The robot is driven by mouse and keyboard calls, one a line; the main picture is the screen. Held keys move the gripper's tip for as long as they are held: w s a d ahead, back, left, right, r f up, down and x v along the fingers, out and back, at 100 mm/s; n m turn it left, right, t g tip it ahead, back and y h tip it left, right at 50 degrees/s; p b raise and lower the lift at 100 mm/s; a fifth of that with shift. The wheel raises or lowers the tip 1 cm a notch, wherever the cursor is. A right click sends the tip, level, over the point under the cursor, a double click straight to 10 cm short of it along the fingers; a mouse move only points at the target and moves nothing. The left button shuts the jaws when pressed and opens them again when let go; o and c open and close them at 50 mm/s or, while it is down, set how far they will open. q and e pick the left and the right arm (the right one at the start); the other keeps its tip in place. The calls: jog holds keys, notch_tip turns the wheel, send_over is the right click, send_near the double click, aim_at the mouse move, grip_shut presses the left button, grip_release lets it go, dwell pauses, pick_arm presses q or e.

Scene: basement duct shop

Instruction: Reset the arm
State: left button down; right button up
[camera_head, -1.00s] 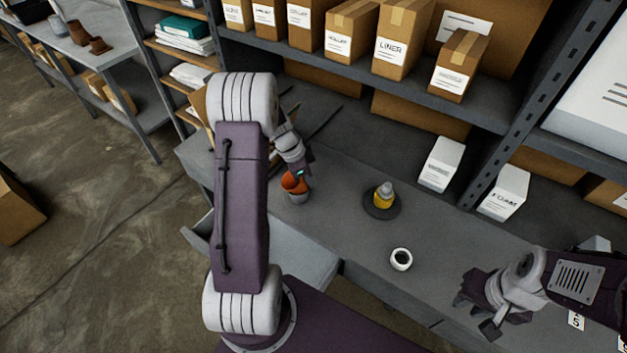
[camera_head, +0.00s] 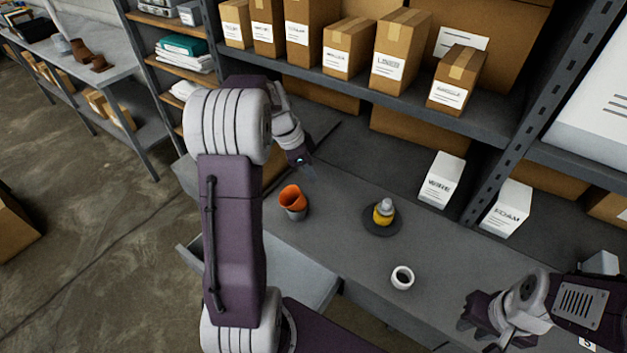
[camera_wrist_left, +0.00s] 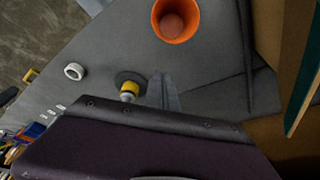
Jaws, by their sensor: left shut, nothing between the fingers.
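My left arm rises at the left of the head view and bends over the grey workbench (camera_head: 335,245). My left gripper (camera_head: 302,160) is shut and empty, above and behind an orange cup (camera_head: 291,195). The cup sits tilted in a grey holder on the bench. In the left wrist view the cup's open mouth (camera_wrist_left: 175,20) is at the top, apart from the narrow fingertips (camera_wrist_left: 163,92). My right gripper (camera_head: 478,313) hangs at the lower right over the bench; its finger gap is unclear.
A yellow bottle (camera_head: 384,212) stands on a dark round pad. A white ring-shaped piece (camera_head: 402,277) lies nearer the front edge. A drawer (camera_head: 300,265) stands open below the bench. Shelves with cartons (camera_head: 400,55) rise behind, and white boxes (camera_head: 442,178) stand at the back.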

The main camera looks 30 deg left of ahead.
pick_arm(q)
jog(key=shift+w, duration=0.1)
jog(key=s+d+m+g, duration=0.1)
jog(key=s+d+m, duration=0.3)
jog(key=d, duration=0.8)
jog(key=s+f+n+y, duration=0.2)
jog(key=s+f+n, duration=0.5)
jog(key=s+n, duration=0.5)
jog(key=shift+s+d+n+y+b, duration=0.15)
jog(key=shift+s+n+y+b, duration=0.2)
jog(key=shift+n, duration=0.65)
